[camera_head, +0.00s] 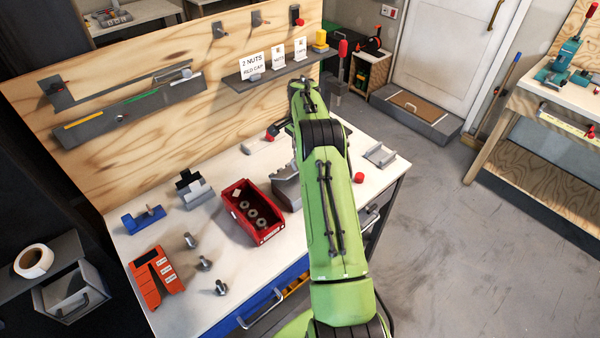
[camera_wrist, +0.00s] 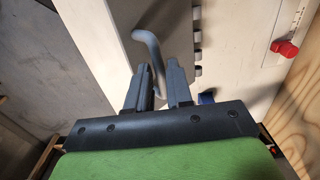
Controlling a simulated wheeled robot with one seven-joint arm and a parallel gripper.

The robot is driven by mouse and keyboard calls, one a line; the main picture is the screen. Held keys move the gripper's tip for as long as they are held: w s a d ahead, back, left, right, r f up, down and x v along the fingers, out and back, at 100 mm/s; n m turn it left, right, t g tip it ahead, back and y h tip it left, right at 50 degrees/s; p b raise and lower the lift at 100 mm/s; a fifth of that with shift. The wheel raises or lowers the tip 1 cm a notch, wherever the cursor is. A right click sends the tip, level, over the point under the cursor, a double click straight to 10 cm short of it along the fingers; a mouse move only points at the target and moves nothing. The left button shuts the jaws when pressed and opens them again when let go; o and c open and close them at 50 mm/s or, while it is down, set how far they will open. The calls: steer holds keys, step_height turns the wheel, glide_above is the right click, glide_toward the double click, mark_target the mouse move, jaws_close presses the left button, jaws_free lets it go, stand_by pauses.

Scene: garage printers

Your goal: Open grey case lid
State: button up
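A grey case-like object (camera_head: 286,188) stands on the workbench beside the red bin, partly hidden by my arm. I cannot tell which of its parts is a lid. My gripper is hidden behind my arm in the head view. In the wrist view my gripper (camera_wrist: 161,85) has its two dark fingers apart. A bent grey handle-like bar (camera_wrist: 150,50) rises beside and behind the fingers. I cannot tell whether it touches them or what it belongs to.
The workbench (camera_head: 225,270) carries a red bin (camera_head: 240,222) with round parts, an orange holder (camera_head: 157,278), several bolts, a red ball (camera_head: 358,177) and a grey tray (camera_head: 380,155). A plywood backboard (camera_head: 130,150) stands behind. The floor (camera_head: 430,240) at right is clear.

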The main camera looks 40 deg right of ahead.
steer(key=o, duration=0.3)
step_height(320, 180, up, 6)
steer(key=p, duration=0.5)
steer(key=shift+r, duration=0.1)
stand_by(0.3)
